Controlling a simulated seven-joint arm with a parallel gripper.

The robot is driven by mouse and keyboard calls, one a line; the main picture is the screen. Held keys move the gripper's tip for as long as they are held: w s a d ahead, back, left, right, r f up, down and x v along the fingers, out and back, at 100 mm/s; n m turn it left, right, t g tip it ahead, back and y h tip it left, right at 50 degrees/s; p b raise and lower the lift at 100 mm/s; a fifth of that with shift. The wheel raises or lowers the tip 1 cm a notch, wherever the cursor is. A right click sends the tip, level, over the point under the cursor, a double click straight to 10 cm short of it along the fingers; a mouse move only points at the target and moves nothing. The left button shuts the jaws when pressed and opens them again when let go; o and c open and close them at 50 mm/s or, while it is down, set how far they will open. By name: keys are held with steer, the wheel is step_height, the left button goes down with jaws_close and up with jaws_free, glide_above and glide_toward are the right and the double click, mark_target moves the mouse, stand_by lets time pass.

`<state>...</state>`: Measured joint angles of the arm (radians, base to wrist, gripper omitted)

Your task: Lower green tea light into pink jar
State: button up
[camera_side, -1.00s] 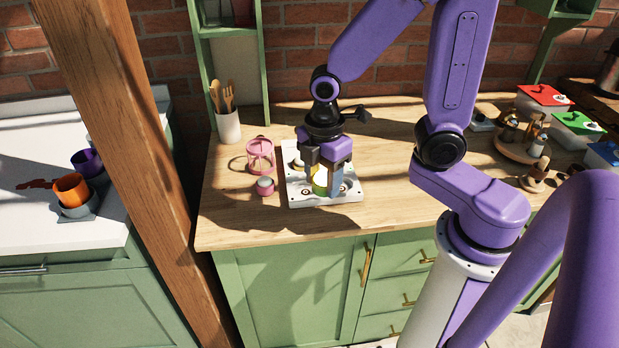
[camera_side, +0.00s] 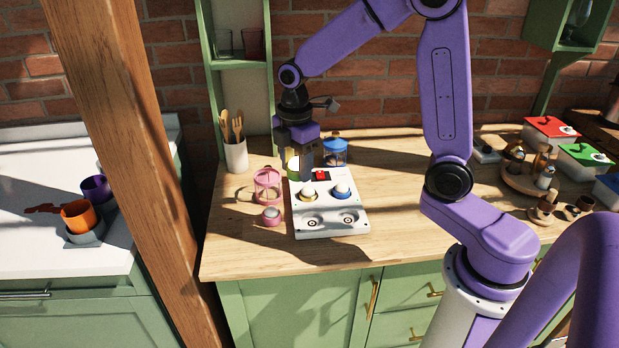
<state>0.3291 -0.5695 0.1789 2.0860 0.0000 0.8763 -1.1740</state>
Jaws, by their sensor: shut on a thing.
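The pink jar (camera_side: 267,187), an open-sided lantern shape, stands on the wooden counter left of the white tray. My gripper (camera_side: 299,171) is above the back left of the tray, to the right of the pink jar and slightly higher. It is shut on the green tea light (camera_side: 293,170); only a green patch shows by the fingers, which partly hide it. I cannot tell its exact outline. The gripper is apart from the pink jar.
The white tray (camera_side: 328,232) carries a yellow-ringed tea light (camera_side: 309,194), a blue-ringed one (camera_side: 342,190) and two bare front holes. A pink tea light (camera_side: 271,215) sits before the jar. A blue jar (camera_side: 336,152) and a utensil cup (camera_side: 236,155) stand behind.

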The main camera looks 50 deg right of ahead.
glide_toward(266, 172)
steer(key=shift+s+a+f, duration=0.25)
steer(key=shift+s+a, duration=0.9)
steer(key=shift+s, duration=0.05)
steer(key=shift+s+f, duration=0.15)
steer(key=shift+f, duration=1.65)
steer(key=shift+s+f, duration=0.1)
steer(key=shift+f, duration=1.65)
steer(key=o, duration=1.1)
steer(key=shift+w+f, duration=0.1)
steer(key=shift+w, duration=0.05)
